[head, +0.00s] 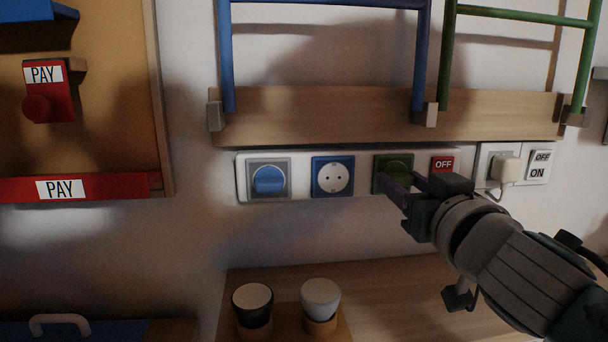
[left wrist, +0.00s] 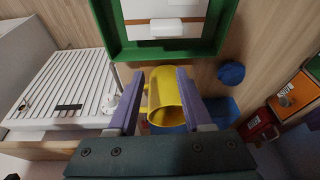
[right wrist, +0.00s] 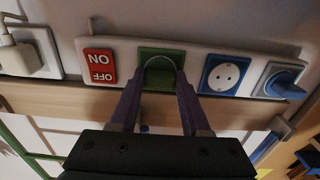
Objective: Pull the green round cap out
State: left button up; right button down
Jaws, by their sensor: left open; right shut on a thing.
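The green round cap (head: 398,163) sits in a green square frame on the white wall strip, between the blue socket and the red OFF switch. My right gripper (head: 396,186) reaches it from the lower right and partly covers it. In the right wrist view the two purple fingers (right wrist: 157,82) are on either side of the cap (right wrist: 160,70), shut on it, and the cap is still at its frame. My left gripper (left wrist: 160,74) shows only in its wrist view. It is open, with a yellow mug (left wrist: 175,97) showing between and beyond its fingers.
A white plug (head: 505,170) is to the right. Two cups (head: 253,304) (head: 321,298) stand below. A wooden rail (head: 330,115) runs above.

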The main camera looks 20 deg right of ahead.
aim_at(403, 183)
jog(key=shift+s+a, duration=0.1)
jog(key=shift+s, duration=0.05)
dwell(0.5)
jog(key=shift+p+v, duration=0.3)
jog(key=shift+v, duration=2.4)
jog(key=shift+s, duration=0.2)
